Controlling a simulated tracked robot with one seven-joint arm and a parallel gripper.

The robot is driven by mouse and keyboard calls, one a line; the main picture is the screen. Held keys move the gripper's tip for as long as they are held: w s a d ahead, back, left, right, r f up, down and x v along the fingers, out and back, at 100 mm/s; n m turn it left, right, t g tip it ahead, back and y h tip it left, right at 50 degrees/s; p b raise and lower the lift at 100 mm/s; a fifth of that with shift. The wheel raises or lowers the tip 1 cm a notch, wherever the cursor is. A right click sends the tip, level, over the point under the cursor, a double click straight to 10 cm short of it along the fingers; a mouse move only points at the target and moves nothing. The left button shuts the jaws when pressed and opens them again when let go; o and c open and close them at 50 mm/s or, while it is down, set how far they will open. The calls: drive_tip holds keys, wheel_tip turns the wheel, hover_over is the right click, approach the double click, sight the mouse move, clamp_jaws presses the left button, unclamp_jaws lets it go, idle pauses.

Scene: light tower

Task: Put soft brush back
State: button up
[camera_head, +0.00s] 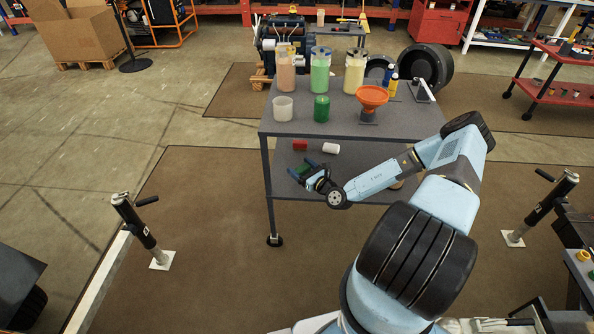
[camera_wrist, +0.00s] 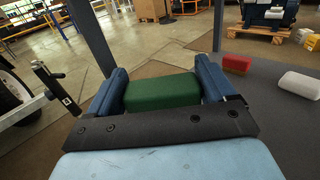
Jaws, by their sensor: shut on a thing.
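My gripper (camera_head: 308,173) is shut on a green block (camera_wrist: 162,91), held between its two blue fingers. The block has a plain smooth face toward the wrist camera; no bristles show, so I cannot tell by sight that it is the soft brush. In the head view my gripper is at the left part of the cart's lower shelf (camera_head: 350,163), below the top shelf. A red block (camera_head: 300,145) and a white block (camera_head: 331,148) lie on that shelf behind it. Both also show at the right in the wrist view, apart from my fingers. Whether the green block touches the shelf is hidden.
The cart's top shelf (camera_head: 300,122) carries several jars, an orange funnel (camera_head: 372,97) and small bottles. Cart legs (camera_wrist: 92,35) stand close around the gripper. Bare shelf shows near the red and white blocks. Floor jacks (camera_head: 140,228) stand either side.

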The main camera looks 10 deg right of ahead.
drive_tip(key=w+f, duration=0.2)
drive_tip(key=w, duration=0.2)
drive_tip(key=w+f, duration=0.3)
drive_tip(key=w, duration=0.1)
drive_tip(key=w+d+f, duration=0.1)
drive_tip(key=w+f, duration=0.2)
drive_tip(key=w, duration=0.1)
drive_tip(key=shift+d+f, duration=0.1)
drive_tip(key=shift+f, duration=0.1)
drive_tip(key=shift+w+f, duration=0.35)
drive_tip(key=shift+f, duration=0.25)
wheel_tip(320, 180, down, 3)
drive_tip(key=shift+r, duration=0.15)
drive_tip(key=o, duration=0.9)
